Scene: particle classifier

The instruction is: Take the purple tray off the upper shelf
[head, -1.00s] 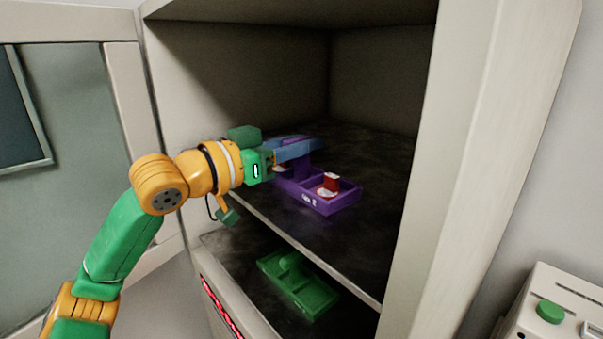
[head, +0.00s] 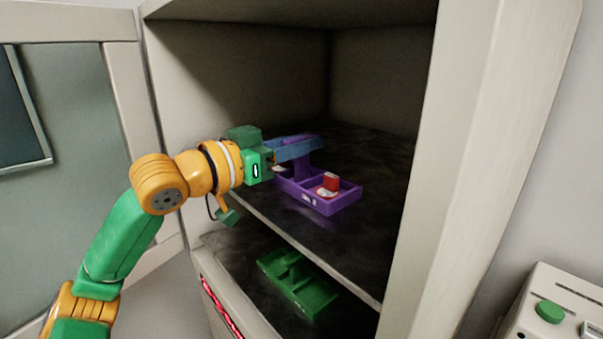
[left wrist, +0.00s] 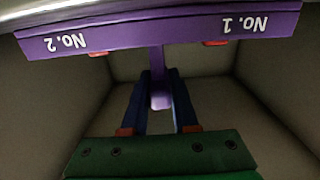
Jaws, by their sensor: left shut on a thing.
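The purple tray (head: 345,205) is on the upper shelf (head: 375,240), near its front edge; I cannot tell whether it touches the shelf. A red piece (head: 331,181) with a white round base sits in its near compartment. My left gripper (head: 307,147) reaches in from the left, its blue fingers shut on the tray's upright handle. In the left wrist view, the handle stands between the fingers (left wrist: 159,88), and the tray's front wall (left wrist: 150,32) reads "No. 1" and "No. 2" upside down. The far compartment is partly hidden by my gripper. My right gripper is not in view.
A green tray (head: 297,287) lies on the lower level below. The cabinet's side wall (head: 462,150) bounds the opening on the right. A white device with a green button (head: 550,312) stands at the lower right. The shelf behind the purple tray is clear.

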